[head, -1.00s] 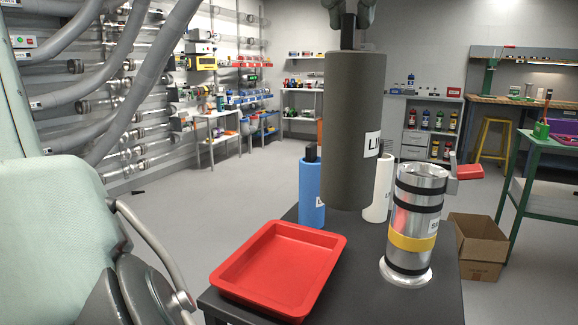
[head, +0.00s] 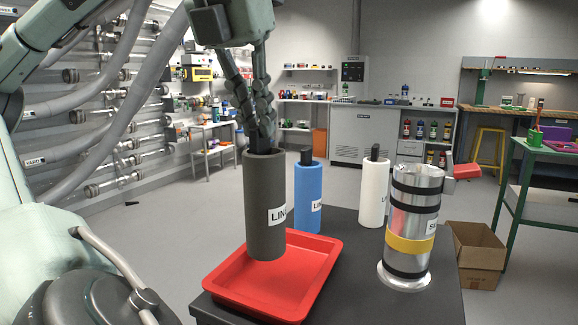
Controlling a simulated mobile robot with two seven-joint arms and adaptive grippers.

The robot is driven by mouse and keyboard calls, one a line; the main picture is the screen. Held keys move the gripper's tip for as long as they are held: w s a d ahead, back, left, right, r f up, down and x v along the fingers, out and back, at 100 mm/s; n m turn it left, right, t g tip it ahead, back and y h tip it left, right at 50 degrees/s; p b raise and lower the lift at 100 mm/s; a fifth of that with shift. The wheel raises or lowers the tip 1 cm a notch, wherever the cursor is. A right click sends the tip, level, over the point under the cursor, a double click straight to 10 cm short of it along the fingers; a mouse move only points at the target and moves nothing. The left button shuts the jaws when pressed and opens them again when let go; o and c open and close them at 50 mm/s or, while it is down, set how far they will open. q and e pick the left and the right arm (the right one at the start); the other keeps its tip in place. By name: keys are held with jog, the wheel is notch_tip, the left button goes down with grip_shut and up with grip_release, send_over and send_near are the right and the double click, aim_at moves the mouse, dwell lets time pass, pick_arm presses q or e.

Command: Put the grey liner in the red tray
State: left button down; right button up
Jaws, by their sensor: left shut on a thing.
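The grey liner (head: 264,222) is a dark grey upright cylinder with a white label. My left gripper (head: 262,142) is shut on it at its top end, and the fingers hide the grip itself. The liner is over the red tray (head: 318,285), in front of the tray's back left part. Its lower end overlaps the tray floor in the picture; I cannot tell whether it touches. The tray lies on the dark table and holds nothing else that I can see. My right gripper is not in view.
A blue liner (head: 308,200) and a white liner (head: 373,195) stand at the back of the dark table (head: 350,300). A metal cylinder with black and yellow bands (head: 411,225) stands at the right. A cardboard box (head: 477,255) is on the floor beyond.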

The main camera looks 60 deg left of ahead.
aim_at(265, 193)
pick_arm(q)
jog(key=w+f, duration=0.5)
jog(key=f, duration=0.2)
jog(key=shift+d, duration=0.4)
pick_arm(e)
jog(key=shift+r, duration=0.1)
pick_arm(q)
jog(key=shift+f, duration=0.1)
jog(key=shift+b, duration=0.35)
jog(key=c, duration=1.6)
grip_release()
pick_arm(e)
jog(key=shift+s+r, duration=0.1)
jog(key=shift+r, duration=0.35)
